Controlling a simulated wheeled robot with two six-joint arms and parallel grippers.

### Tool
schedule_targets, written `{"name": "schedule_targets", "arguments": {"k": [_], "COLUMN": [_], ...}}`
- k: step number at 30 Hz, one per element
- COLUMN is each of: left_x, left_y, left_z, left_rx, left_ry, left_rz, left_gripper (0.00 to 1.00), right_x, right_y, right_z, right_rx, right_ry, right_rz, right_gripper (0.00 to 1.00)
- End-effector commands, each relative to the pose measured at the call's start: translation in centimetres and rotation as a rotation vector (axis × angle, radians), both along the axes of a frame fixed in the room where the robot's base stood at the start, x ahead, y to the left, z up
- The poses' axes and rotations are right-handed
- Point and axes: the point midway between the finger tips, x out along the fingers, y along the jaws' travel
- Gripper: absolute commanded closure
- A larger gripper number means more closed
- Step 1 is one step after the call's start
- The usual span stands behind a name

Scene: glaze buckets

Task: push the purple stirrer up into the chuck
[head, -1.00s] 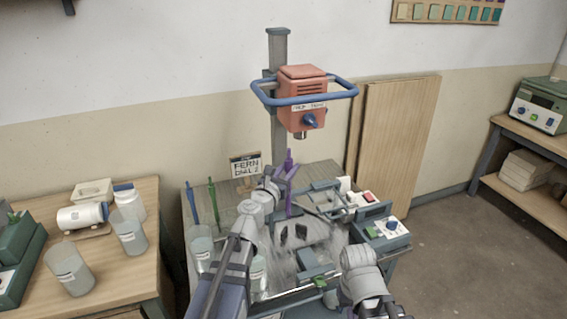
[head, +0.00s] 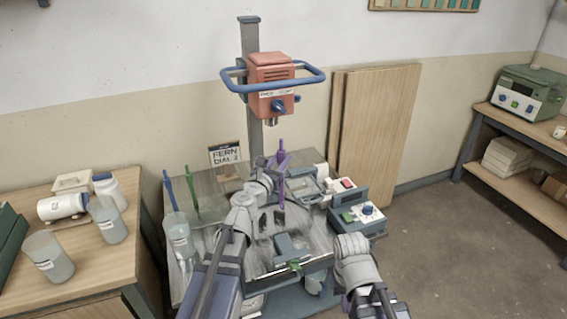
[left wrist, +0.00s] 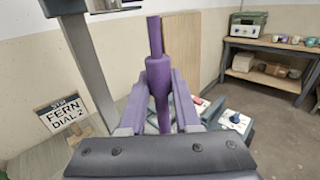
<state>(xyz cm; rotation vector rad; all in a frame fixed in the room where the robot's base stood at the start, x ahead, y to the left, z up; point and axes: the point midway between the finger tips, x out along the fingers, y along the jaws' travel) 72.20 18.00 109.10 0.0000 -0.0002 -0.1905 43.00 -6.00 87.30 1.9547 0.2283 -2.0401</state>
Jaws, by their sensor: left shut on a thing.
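The purple stirrer (head: 281,147) stands upright in my left gripper (head: 275,163). In the left wrist view the stirrer (left wrist: 157,80) rises between the two purple fingers of my left gripper (left wrist: 158,97), which are shut on it. The chuck (head: 270,121) is the small metal piece under the orange mixer head (head: 272,82). In the head view the stirrer's top end is below the chuck and a little right of it, with a gap between. The chuck is outside the left wrist view.
A blue guard ring surrounds the mixer head on a grey column (head: 250,45). A sign (head: 225,154) reads FERN DIAL 2. Blue and green stirrers (head: 191,190) stand at the bench's left. A control box (head: 358,220) sits at right. Beakers (head: 47,258) stand on the left table.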

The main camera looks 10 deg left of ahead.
Motion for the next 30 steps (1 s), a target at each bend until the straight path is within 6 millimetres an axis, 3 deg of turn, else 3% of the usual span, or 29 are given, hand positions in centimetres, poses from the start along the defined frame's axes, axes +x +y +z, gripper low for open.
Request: {"name": "schedule_targets", "arguments": {"k": [21, 30], "left_x": [5.9, 7.2], "left_y": [3.9, 4.8], "left_z": [0.0, 0.0], "left_rx": [0.000, 0.000], "left_ry": [0.000, 0.000], "left_rz": [0.001, -0.001], "left_gripper": [1.00, 1.00], "right_x": [0.0, 0.0], "right_y": [0.0, 0.0], "right_z": [0.0, 0.0], "right_rx": [0.000, 0.000], "right_ry": [0.000, 0.000], "right_rz": [0.000, 0.000], "right_gripper": [1.00, 1.00]}}
